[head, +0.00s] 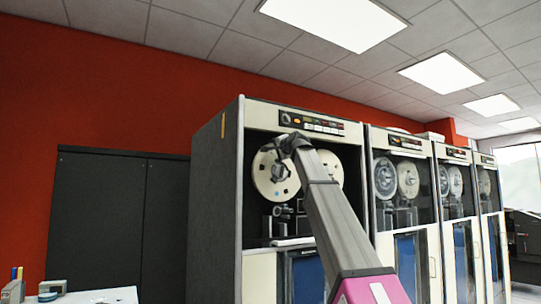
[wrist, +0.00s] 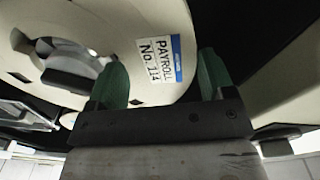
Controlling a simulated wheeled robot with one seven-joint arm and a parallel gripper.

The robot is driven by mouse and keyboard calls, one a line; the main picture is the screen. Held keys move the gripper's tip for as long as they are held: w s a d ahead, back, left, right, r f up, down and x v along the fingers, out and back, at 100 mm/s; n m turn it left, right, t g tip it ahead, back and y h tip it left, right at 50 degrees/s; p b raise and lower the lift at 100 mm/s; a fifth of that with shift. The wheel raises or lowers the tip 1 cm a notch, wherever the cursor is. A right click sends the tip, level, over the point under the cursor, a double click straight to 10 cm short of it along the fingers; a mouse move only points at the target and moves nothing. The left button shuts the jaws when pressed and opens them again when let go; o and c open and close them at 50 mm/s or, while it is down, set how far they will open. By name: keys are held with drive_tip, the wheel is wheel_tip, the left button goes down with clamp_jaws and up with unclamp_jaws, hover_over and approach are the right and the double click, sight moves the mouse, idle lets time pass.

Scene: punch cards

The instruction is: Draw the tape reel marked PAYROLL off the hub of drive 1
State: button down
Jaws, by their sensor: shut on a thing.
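The PAYROLL reel (head: 264,187) is a cream disc on the left side of the nearest tape drive, drive 1 (head: 262,112). In the wrist view the reel (wrist: 100,20) fills the upper left, with a white label reading PAYROLL No. 114 (wrist: 158,60) and a grey hub area (wrist: 75,62) at its middle. My gripper (head: 281,172) is at the reel's front, partly covering its middle. In the wrist view its green-tipped fingers (wrist: 162,82) stand apart with part of the reel between them; it is shut on the reel. Whether the reel still sits fully on the hub cannot be told.
A second cream reel (head: 331,166) is on the drive's right side, partly behind my arm; a pale curved edge (wrist: 285,75) shows at right in the wrist view. More drives (head: 405,180) stand to the right. A dark cabinet (head: 110,215) stands left.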

drive_tip(key=shift+s+d+r, duration=0.35)
drive_tip(key=shift+s+r, duration=0.2)
drive_tip(key=shift+s, duration=0.05)
drive_tip(key=shift+s+d+f, duration=0.15)
drive_tip(key=shift+v, duration=0.85)
idle(0.3)
drive_tip(key=v, duration=1)
drive_tip(key=shift+s+d, duration=0.2)
drive_tip(key=shift+d, duration=0.3)
drive_tip(key=shift+s+f, duration=0.1)
drive_tip(key=shift+f, duration=0.05)
idle(0.4)
